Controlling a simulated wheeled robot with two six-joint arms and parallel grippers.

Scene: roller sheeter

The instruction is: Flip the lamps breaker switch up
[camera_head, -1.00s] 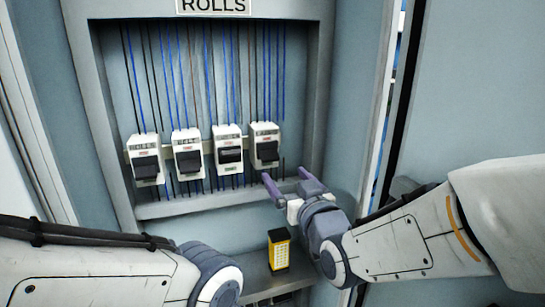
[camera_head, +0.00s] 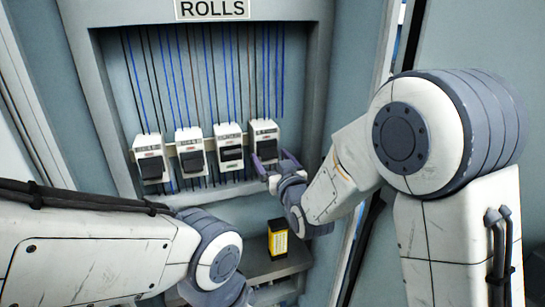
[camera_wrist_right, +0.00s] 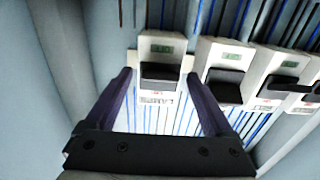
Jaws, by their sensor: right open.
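Several white breakers with black switches hang in a row in the recessed panel. The rightmost breaker (camera_head: 264,133) has its black switch facing out; it also shows in the right wrist view (camera_wrist_right: 161,48), which looks upside down. My right gripper (camera_head: 273,163) is open and empty just below and in front of the rightmost breaker. In the right wrist view its purple fingers (camera_wrist_right: 158,80) stand on either side of that breaker's switch; contact is not clear. My left gripper is out of view.
The other breakers, left (camera_head: 149,162), second (camera_head: 191,152) and third (camera_head: 228,141), stand close beside it. A "ROLLS" sign (camera_head: 212,8) is above. Blue and black wires run behind. A yellow and black box (camera_head: 278,243) stands on the ledge below. The recess wall is close on the right.

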